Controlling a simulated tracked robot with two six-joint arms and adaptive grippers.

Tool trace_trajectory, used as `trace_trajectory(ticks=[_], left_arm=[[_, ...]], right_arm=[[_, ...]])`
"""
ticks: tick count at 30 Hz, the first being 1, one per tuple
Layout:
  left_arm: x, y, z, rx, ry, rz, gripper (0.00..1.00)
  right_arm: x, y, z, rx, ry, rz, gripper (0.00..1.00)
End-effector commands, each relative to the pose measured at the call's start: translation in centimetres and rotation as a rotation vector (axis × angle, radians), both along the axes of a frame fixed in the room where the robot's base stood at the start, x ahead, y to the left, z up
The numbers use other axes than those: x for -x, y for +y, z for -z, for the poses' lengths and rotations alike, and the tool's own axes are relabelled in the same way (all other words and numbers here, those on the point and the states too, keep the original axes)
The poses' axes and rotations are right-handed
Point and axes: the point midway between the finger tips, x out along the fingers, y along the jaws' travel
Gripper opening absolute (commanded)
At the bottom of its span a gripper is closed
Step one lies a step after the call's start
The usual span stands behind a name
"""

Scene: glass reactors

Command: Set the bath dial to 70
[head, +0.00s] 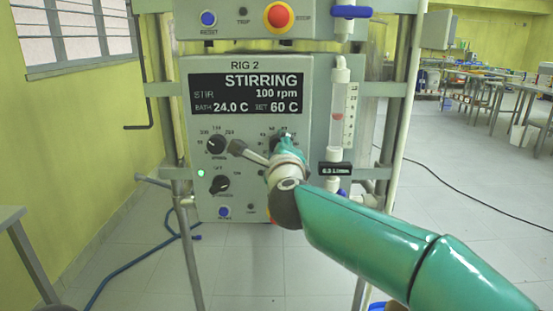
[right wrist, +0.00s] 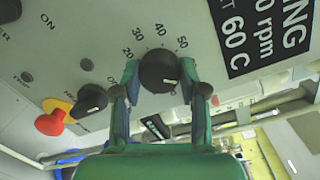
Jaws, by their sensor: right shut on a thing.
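The bath dial (right wrist: 158,71) is a black round knob on the grey panel, with the marks 20, 30, 40 and 50 showing around it in the right wrist view. My right gripper (right wrist: 160,80) has one finger on each side of the knob and is shut on it. In the head view my right gripper (head: 287,142) covers most of the dial. The display (head: 246,94) reads STIRRING, 100 rpm, bath 24.0 C and set 60 C. I cannot make out the knob's pointer. My left gripper is not in view.
The speed dial (head: 217,145) and a black switch (head: 219,184) are left of my gripper. A flow tube (head: 342,105) stands to its right. A red knob on yellow (right wrist: 50,124) sits low on the panel. A red stop button (head: 278,15) is above.

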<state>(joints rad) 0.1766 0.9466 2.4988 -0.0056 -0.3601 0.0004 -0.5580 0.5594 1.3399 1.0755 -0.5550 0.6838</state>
Motion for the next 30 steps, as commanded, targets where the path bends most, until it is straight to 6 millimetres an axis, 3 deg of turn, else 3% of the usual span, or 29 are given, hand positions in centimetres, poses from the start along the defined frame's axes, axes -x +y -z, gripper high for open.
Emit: trace_trajectory(ticks=[1,13,30], left_arm=[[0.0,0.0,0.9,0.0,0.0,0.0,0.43],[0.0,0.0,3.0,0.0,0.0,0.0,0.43],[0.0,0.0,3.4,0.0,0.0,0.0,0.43]], right_arm=[[-0.1,0.1,1.3,-0.042,0.015,-0.002,0.07],[-0.1,0.1,1.1,-0.302,0.015,0.001,0.07],[-0.1,0.1,0.9,-0.367,0.016,0.002,0.07]])
